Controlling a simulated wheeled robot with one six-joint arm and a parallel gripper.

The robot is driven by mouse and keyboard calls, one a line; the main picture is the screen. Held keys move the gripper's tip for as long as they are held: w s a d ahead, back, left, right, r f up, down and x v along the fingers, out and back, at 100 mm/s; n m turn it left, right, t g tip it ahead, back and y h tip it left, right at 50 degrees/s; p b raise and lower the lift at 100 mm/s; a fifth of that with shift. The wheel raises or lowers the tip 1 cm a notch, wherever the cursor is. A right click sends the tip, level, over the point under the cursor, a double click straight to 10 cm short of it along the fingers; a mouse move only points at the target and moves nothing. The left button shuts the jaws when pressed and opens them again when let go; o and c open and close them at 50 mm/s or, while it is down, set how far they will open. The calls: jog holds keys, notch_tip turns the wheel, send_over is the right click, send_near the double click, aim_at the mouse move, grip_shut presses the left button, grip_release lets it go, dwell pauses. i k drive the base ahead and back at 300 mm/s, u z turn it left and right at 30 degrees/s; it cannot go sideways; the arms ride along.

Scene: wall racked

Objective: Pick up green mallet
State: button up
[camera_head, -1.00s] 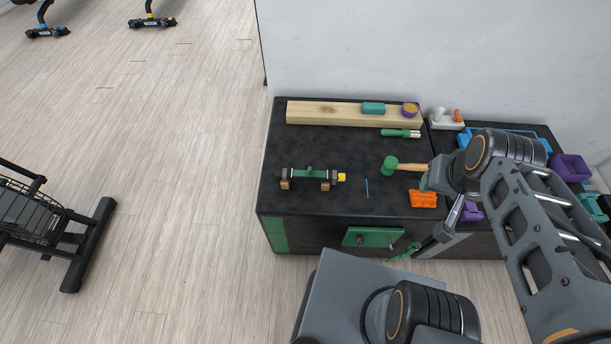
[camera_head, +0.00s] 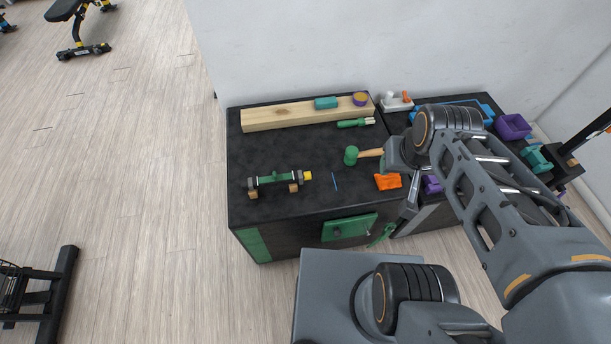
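The green mallet (camera_head: 351,155) lies on the black worktop. Its green head points left and its wooden handle runs right until my arm hides the end. My gripper (camera_head: 381,235) hangs below my wrist, in front of the worktop's front edge. It is small and partly covered by my arm, so I cannot tell whether its fingers are open or shut. It is apart from the mallet, nearer to me and lower in the picture.
On the black worktop (camera_head: 290,145) are a wooden beam (camera_head: 290,114), a green-handled tool (camera_head: 355,123), a green clamp-like piece (camera_head: 275,180), a thin blue stick (camera_head: 334,181) and an orange block (camera_head: 388,181). A purple bin (camera_head: 513,127) stands right.

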aim_at(353, 153)
jog(key=u, duration=2)
jog(key=k, duration=1.1)
jog(key=z, duration=1.1)
jog(key=i, duration=1)
